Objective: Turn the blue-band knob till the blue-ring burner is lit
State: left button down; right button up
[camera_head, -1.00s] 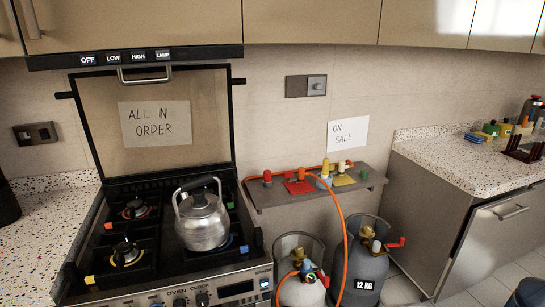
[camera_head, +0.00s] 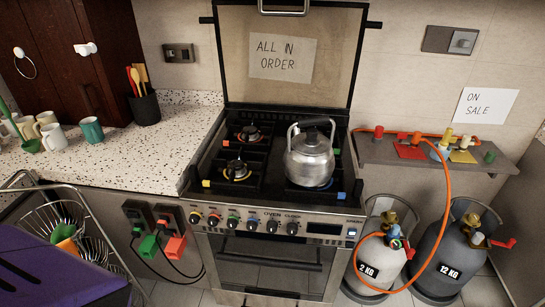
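The stove (camera_head: 275,210) stands in the middle. A metal kettle (camera_head: 310,160) sits over its front right burner. A blue-ring burner (camera_head: 316,187) shows only as a blue edge beneath the kettle, and a blue tag (camera_head: 341,195) is at that corner. I see no clear flame, but the kettle hides most of this burner. A row of knobs runs along the front panel; the blue-band knob (camera_head: 252,224) appears to be the fourth from the left, though its band is small. Neither of my grippers is in view.
A red-ring burner (camera_head: 250,134) and a yellow-ring burner (camera_head: 236,172) are on the left. Gas cylinders (camera_head: 382,255) with an orange hose (camera_head: 447,220) stand right, below a shelf (camera_head: 385,152). A dish rack (camera_head: 60,220) and purple object (camera_head: 50,275) are lower left.

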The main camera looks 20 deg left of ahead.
aim_at(252, 224)
jog(key=u, duration=1)
